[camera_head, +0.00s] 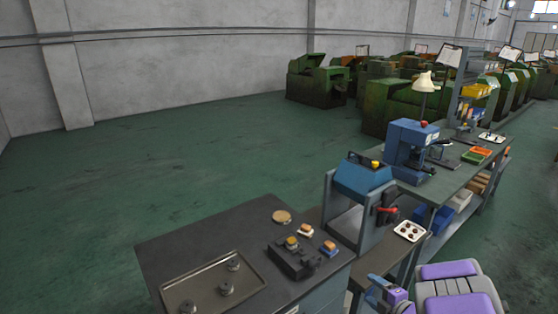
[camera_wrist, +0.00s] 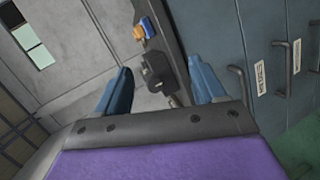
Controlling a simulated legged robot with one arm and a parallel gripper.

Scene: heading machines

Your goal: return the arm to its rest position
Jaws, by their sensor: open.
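My gripper shows in the wrist view (camera_wrist: 160,68) with its two blue fingers spread apart and nothing between them touching either one. Behind the gap, a dark fixture (camera_wrist: 158,70) is seen on the grey bench side, apart from the fingers. In the head view, my purple and blue arm is folded at the lower right, and the blue end of my gripper (camera_head: 378,288) is beside the dark workbench (camera_head: 200,235). The fingertips are too small there to make out.
The workbench holds a metal tray (camera_head: 180,300) with several round parts and a black box (camera_head: 290,262). A blue machine (camera_head: 362,175) stands close behind my arm. Drawer handles (camera_wrist: 236,85) stick out right of the fingers. Open green floor (camera_head: 180,170) lies at the left.

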